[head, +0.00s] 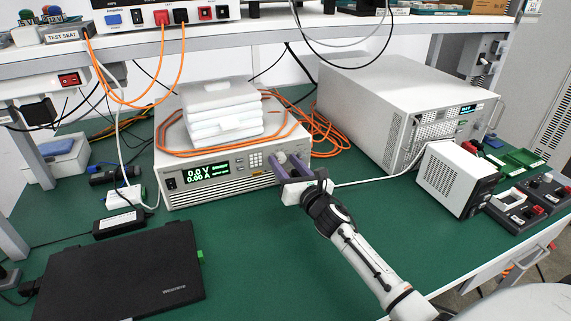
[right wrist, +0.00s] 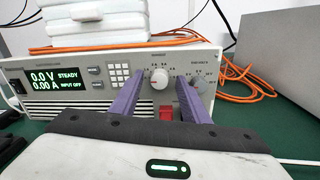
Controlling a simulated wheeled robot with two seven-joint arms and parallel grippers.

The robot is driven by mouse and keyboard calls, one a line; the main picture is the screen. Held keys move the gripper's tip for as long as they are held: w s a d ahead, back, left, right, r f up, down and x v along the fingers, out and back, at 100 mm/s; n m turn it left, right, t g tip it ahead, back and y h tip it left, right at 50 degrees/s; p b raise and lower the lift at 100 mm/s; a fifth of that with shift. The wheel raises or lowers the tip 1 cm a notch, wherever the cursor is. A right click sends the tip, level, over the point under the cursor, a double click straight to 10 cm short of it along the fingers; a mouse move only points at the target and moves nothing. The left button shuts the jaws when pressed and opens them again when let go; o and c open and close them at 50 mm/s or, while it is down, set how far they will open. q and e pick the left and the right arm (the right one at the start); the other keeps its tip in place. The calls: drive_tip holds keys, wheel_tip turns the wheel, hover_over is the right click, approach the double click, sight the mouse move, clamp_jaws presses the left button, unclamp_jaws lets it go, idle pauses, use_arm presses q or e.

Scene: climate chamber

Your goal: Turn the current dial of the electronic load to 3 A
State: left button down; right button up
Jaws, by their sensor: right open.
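The electronic load (head: 232,179) is a beige bench unit in the middle of the table. In the right wrist view its display (right wrist: 55,78) reads 0.0 V STEADY and 0.00 A INPUT OFF. A pale round dial (right wrist: 159,78) with a printed scale shows between the two purple fingers of my right gripper (right wrist: 161,80). In the head view the right gripper (head: 286,161) is open at the right part of the load's front. Whether the fingers touch the dial cannot be told. A second, greyer knob (right wrist: 201,83) is partly hidden by the right finger.
White foam slabs (head: 221,110) and orange cables (head: 320,130) lie on and beside the load. A large grey instrument (head: 385,95) and a small white supply (head: 446,185) stand to the right. A black laptop (head: 120,275) lies front left. A shelf overhangs the back.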

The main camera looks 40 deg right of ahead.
drive_tip(key=shift+c, duration=0.3)
drive_tip(key=c, duration=1)
drive_tip(key=shift+m, duration=0.3)
drive_tip(key=m+b, duration=0.1)
drive_tip(key=m, duration=0.2)
drive_tip(key=shift+f+m, duration=0.15)
drive_tip(key=shift+m, duration=0.25)
drive_tip(key=m, duration=0.4)
drive_tip(key=shift+m+b, duration=0.3)
drive_tip(key=shift+b, duration=0.1)
drive_tip(key=m+h, duration=0.1)
drive_tip(key=m, duration=0.5)
drive_tip(key=shift+f+m, duration=0.1)
drive_tip(key=shift+m, duration=0.2)
drive_tip(key=m+p, duration=0.1)
drive_tip(key=m, duration=0.5)
drive_tip(key=shift+m, duration=0.3)
